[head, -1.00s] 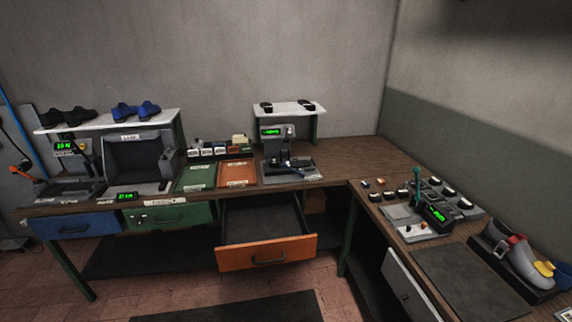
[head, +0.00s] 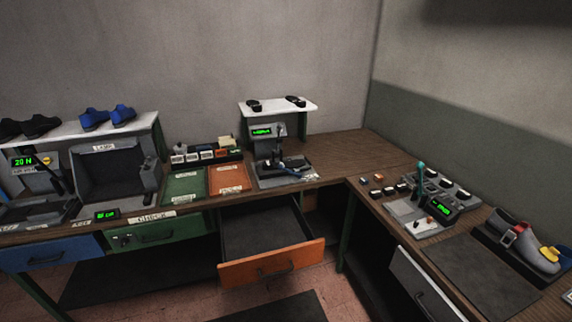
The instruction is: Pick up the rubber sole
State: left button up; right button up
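I cannot pick out the rubber sole for sure. Two small black pieces, one on the left (head: 254,105) and one on the right (head: 296,101), lie on the white shelf above the middle press (head: 268,150); they are too small to tell what they are. A dark blue item (head: 294,164) lies at the foot of that press. Several small dark pieces sit on the grey unit (head: 448,207) on the right bench. Neither of my grippers is in view.
The orange drawer (head: 272,266) stands open and looks empty, jutting from the bench. A blue drawer (head: 52,253) and a green drawer (head: 155,232) are at left. A grey shoe (head: 524,242) stands at right beside a bare dark mat (head: 484,270). Blue shoes (head: 108,116) sit on the left shelf.

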aim_at(266, 166)
jog(key=i+j+z, duration=0.25)
jog(key=j, duration=0.2)
jog(key=j+z, duration=0.3)
jog(key=j, duration=0.15)
jog(key=j+z, duration=0.25)
jog(key=j, duration=0.25)
jog(key=j+z, duration=0.3)
jog(key=j, duration=0.2)
jog(key=k+j+z, duration=0.1)
jog(key=j+z, duration=0.15)
jog(key=j, duration=0.25)
jog(key=k+j+z, duration=0.1)
jog(key=j+z, duration=0.2)
jog(key=j, duration=0.2)
jog(key=k+j+z, duration=0.25)
jog(key=j, duration=0.2)
jog(key=k+j+z, duration=0.1)
jog(key=j+z, duration=0.2)
jog(key=j, duration=0.15)
